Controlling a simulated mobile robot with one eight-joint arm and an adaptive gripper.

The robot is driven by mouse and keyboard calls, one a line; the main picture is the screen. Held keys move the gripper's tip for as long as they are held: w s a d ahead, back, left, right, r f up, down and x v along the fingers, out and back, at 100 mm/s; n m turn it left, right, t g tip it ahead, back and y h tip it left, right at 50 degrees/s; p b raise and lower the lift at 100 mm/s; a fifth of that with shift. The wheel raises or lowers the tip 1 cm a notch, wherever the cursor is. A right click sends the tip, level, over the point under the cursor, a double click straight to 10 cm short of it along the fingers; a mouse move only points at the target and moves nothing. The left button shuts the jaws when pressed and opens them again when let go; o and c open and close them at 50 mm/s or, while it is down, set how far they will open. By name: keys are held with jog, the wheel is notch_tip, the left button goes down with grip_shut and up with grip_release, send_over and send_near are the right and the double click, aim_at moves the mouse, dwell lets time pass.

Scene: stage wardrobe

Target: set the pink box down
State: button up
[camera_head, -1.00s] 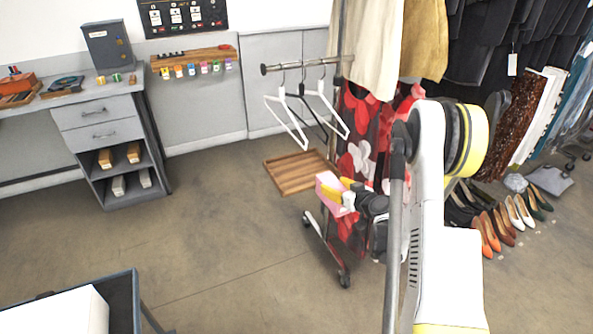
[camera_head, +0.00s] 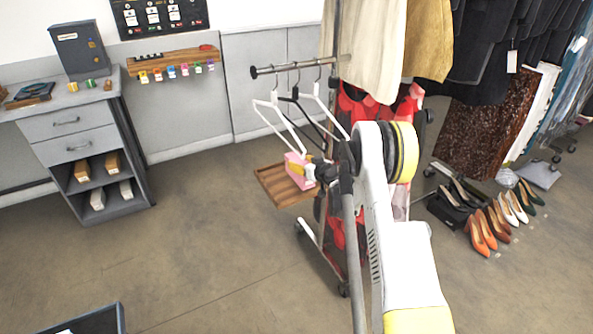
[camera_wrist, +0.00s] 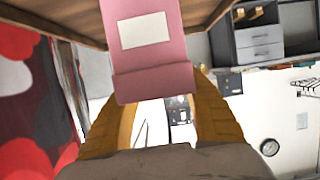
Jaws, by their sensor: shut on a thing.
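The pink box (camera_head: 299,181) is held in my gripper (camera_head: 302,169), whose yellow fingers are shut on it. In the head view the box overlaps the right part of a wooden tray (camera_head: 270,187) attached to the clothes rail. Whether it touches the tray is unclear. In the wrist view the pink box (camera_wrist: 150,70), with a pale label, sticks out beyond the yellow fingers (camera_wrist: 165,108). The tray's wooden surface (camera_wrist: 60,14) shows beside and behind it. My arm hides part of the rail behind.
White and black hangers (camera_head: 293,105) hang from the rail's arm just above the tray. Red floral clothing (camera_head: 352,108) hangs close to the right. A grey desk (camera_head: 75,130) stands at the left. Several shoes (camera_head: 495,222) stand on the floor at right. Floor left of the tray is clear.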

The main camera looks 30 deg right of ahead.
jog(key=shift+w, duration=1.25)
jog(key=f+b, duration=0.1)
jog(key=f, duration=0.1)
jog(key=f+b, duration=0.1)
jog(key=b, duration=0.1)
jog(key=shift+w+f, duration=0.2)
jog(key=shift+f, duration=0.15)
jog(key=shift+r, duration=0.15)
jog(key=o, duration=1.2)
jog(key=shift+o, duration=0.2)
